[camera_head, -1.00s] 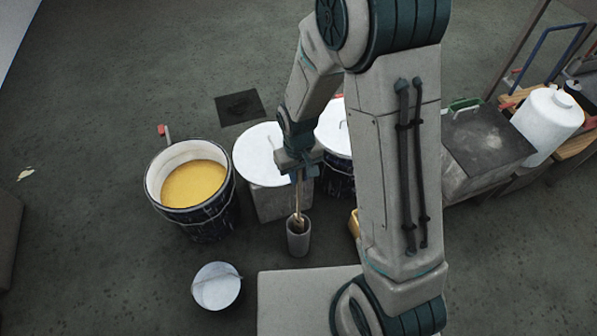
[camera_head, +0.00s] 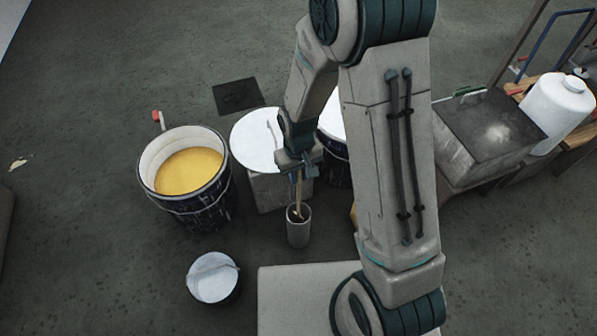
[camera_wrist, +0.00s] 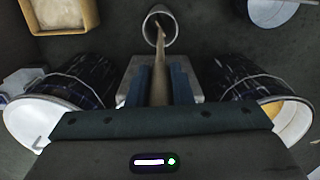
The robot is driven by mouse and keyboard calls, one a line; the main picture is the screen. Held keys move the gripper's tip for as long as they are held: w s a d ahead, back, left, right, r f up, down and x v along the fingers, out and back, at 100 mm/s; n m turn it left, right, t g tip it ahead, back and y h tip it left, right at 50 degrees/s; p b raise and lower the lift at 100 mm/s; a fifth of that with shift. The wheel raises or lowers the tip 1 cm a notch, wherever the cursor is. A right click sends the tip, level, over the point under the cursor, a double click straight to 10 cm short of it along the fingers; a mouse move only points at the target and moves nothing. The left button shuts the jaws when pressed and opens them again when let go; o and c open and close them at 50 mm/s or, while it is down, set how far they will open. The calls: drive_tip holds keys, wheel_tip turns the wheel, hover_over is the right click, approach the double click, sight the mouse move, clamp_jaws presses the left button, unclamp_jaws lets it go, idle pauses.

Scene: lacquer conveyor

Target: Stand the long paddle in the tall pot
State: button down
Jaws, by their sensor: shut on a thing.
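The long paddle (camera_head: 298,192) is a thin wooden stick. My gripper (camera_head: 297,168) is shut on its upper part and holds it close to upright. The tall pot (camera_head: 298,234) is a narrow grey cylinder standing on the floor below my gripper. The paddle's lower end is inside the pot's mouth; whether it touches the bottom is hidden. In the wrist view the paddle (camera_wrist: 160,70) runs from between my fingers (camera_wrist: 160,85) into the round opening of the pot (camera_wrist: 169,42).
A dark bucket of yellow paint (camera_head: 190,175) stands to the left. A small white-topped can (camera_head: 213,278) stands at the front left. A grey box (camera_head: 490,135) and white jug (camera_head: 558,112) are at the right.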

drive_tip(key=shift+f, duration=0.3)
drive_tip(key=c, duration=1.2)
unclamp_jaws()
wheel_tip(320, 180, up, 14)
drive_tip(key=p, duration=0.5)
drive_tip(key=shift+w+f, duration=0.1)
drive_tip(key=shift+w, duration=0.05)
drive_tip(key=shift+r, duration=0.3)
drive_tip(key=s+d+r+m+t+p, duration=0.1)
drive_tip(key=s+d+r+p, duration=0.3)
drive_tip(key=r+p, duration=0.4)
drive_tip(key=s+d+r+m+t+p, duration=0.1)
drive_tip(key=s+d+r+p, duration=0.3)
drive_tip(key=r+p, duration=0.5)
drive_tip(key=s+d+r+m+t+p, duration=0.1)
drive_tip(key=r+p, duration=0.8)
drive_tip(key=r, duration=1.4)
drive_tip(key=s+d+m, duration=0.1)
drive_tip(key=s+d, duration=0.1)
drive_tip(key=s, duration=0.1)
drive_tip(key=shift+d+r, duration=0.35)
drive_tip(key=shift+d, duration=0.05)
